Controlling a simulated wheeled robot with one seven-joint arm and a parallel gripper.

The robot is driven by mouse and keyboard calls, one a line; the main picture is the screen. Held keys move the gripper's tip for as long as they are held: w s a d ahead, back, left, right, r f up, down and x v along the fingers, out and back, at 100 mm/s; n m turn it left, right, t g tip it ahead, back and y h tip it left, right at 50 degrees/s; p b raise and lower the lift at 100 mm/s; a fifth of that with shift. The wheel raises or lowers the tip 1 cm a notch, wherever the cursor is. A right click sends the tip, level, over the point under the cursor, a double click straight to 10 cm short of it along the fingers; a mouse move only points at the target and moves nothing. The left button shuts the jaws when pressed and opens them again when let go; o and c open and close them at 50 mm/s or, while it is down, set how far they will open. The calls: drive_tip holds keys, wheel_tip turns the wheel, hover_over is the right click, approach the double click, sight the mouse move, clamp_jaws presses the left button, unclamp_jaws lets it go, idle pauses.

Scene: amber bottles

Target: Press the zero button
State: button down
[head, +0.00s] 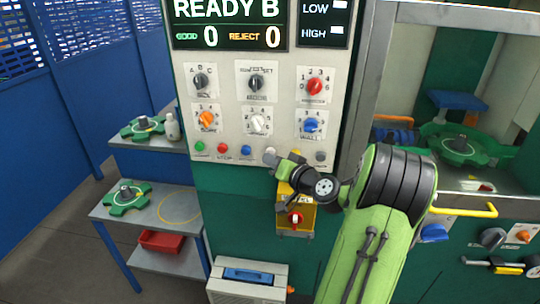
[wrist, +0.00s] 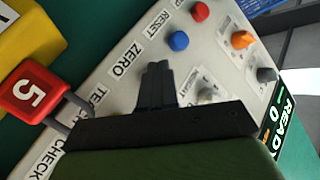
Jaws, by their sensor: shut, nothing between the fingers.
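The control panel (head: 230,110) carries a row of small buttons along its lower edge. A pale button (head: 270,153) sits right of the blue button (head: 246,150), just above my gripper (head: 281,166). In the wrist view the ZERO label (wrist: 125,60) is readable, between RESET (wrist: 158,22) and a partly covered TEACH label. The button beside ZERO is hidden behind my closed fingers (wrist: 156,72). My gripper is shut and empty, pointing at the panel near that spot. I cannot tell whether the fingertips touch the button.
A red block marked 5 (wrist: 32,92) on a grey shackle hangs close to my gripper in the wrist view. A yellow box with a red switch (head: 296,218) is just below. Other buttons and knobs (head: 257,122) crowd the panel above.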

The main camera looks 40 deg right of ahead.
drive_tip(key=shift+s+a+b, duration=0.35)
drive_tip(key=shift+s+a, duration=0.05)
drive_tip(key=shift+a, duration=0.1)
drive_tip(key=s+a+b, duration=0.1)
drive_tip(key=a, duration=0.1)
drive_tip(key=s+a+b, duration=0.2)
idle(0.4)
idle(0.5)
